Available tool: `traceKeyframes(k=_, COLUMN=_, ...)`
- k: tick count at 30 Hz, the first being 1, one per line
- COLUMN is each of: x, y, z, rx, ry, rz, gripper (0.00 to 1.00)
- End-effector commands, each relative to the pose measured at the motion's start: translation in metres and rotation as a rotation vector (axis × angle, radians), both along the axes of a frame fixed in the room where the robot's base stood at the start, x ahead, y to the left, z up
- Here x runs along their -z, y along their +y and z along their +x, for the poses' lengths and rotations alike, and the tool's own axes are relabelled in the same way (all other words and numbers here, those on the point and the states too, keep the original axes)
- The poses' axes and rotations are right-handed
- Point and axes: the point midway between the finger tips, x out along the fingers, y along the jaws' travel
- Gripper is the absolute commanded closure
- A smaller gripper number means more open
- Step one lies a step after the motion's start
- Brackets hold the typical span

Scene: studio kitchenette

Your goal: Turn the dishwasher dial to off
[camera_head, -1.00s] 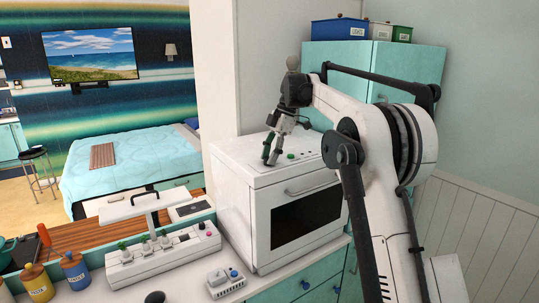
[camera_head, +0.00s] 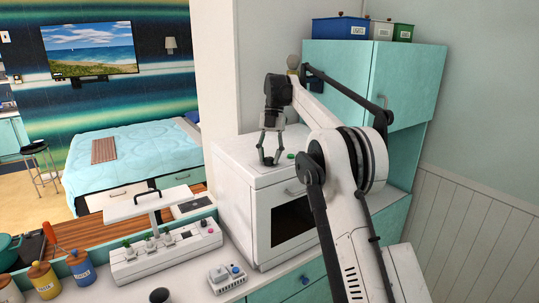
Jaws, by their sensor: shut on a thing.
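The white dishwasher (camera_head: 244,216) stands on the counter, with a dark window in its front door and controls on its top face. My gripper (camera_head: 269,162) points down onto the top, near the front edge, left of a green button (camera_head: 291,155). Its fingers are shut on the dial, which is small and mostly hidden between the fingertips. The dial's setting cannot be read from here. My arm hides the right part of the dishwasher's front and top.
A teal cabinet (camera_head: 345,75) stands behind, with blue (camera_head: 338,29), white and green bins on top. A white planter (camera_head: 166,253) with a raised lamp panel and a small grey device (camera_head: 227,279) stand on the counter to the left. A wall borders the right.

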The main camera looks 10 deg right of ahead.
Motion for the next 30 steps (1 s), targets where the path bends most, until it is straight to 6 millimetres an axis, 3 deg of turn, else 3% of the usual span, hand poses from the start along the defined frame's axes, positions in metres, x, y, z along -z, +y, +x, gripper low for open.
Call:
traceKeyframes(k=21, x=0.0002, y=0.0000, z=0.0003, rx=-0.074, ry=-0.001, rz=0.000, gripper=1.00)
traceKeyframes(k=22, x=0.0002, y=0.0000, z=0.0003, rx=-0.074, ry=-0.001, rz=0.000, gripper=0.71)
traceKeyframes(k=25, x=0.0002, y=0.0000, z=0.0003, rx=-0.074, ry=-0.001, rz=0.000, gripper=0.58)
traceKeyframes(k=30, x=0.0001, y=0.0001, z=0.0003, rx=-0.074, ry=-0.001, rz=0.000, gripper=0.56)
